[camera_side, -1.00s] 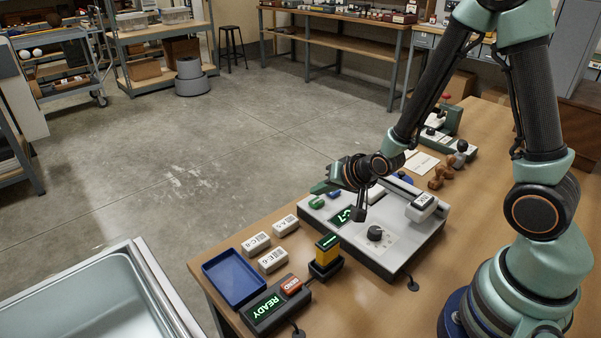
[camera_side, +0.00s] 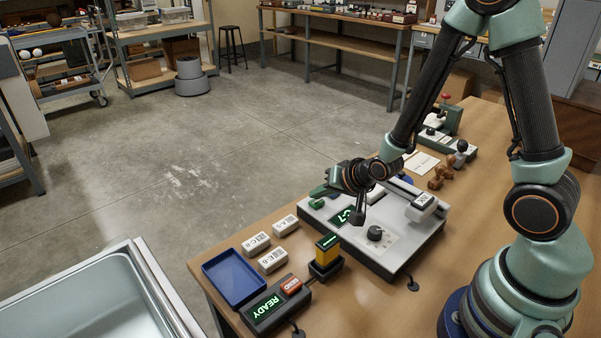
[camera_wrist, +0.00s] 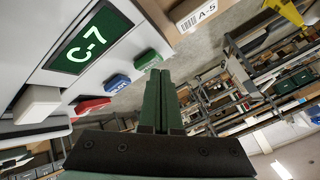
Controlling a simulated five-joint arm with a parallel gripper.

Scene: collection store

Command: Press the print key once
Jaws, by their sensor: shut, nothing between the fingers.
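A grey-white machine (camera_side: 400,257) on the bench has a display (camera_side: 347,216) reading C-7, also seen in the wrist view (camera_wrist: 88,44). Along its edge in the wrist view are a green key (camera_wrist: 147,59), a blue key (camera_wrist: 117,84) and a red key (camera_wrist: 92,105). The green key also shows in the side view (camera_side: 316,203). Lettering is too small to tell which is the print key. My gripper (camera_wrist: 160,76) is shut and empty, its green fingertips close by the green key. I cannot tell whether they touch it.
The machine carries a dark knob (camera_side: 375,233) and a white block (camera_side: 422,205). Nearby are a box reading READY (camera_side: 262,307) with an orange-red top, a yellow device (camera_side: 327,249), several white labelled blocks (camera_side: 272,261) and a blue tray (camera_side: 208,271). Wooden-handled stamps (camera_side: 440,176) lie behind.

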